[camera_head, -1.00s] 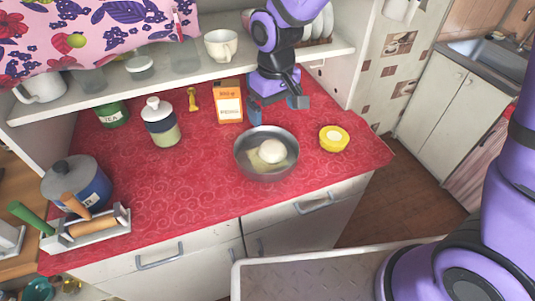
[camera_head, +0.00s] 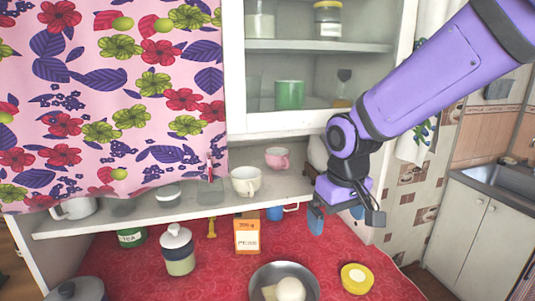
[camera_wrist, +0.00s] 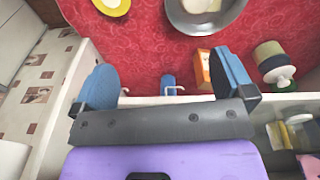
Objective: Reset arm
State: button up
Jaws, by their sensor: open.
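My gripper (camera_head: 344,222) is open and empty in the head view, raised in front of the right end of the low shelf, above the back right of the red counter. Its two blue finger pads show in the wrist view (camera_wrist: 165,82), spread wide with nothing between them. Beyond them the wrist view shows the red counter and a blue mug (camera_wrist: 170,84). A metal bowl (camera_head: 286,268) with a round white item (camera_head: 290,289) in it stands on the counter, below and left of my gripper.
An orange box (camera_head: 247,237) and a lidded jar (camera_head: 178,251) stand further left. A white cup (camera_head: 245,181) and a pink cup (camera_head: 278,158) sit on the shelf. A wall cabinet (camera_head: 320,46) is above.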

jog(key=s+d+r+m+t, duration=0.2)
jog(key=s+d+r, duration=0.4)
jog(key=s+d, duration=0.2)
jog(key=s+d+r+m+t, duration=0.1)
jog(key=s+d+r+m, duration=0.1)
jog(key=s+d+r, duration=0.3)
jog(key=shift+s+d+r+m+t, duration=0.3)
jog(key=shift+s+d+r+t, duration=0.1)
jog(key=shift+s+d, duration=1.4)
jog(key=shift+a, duration=0.1)
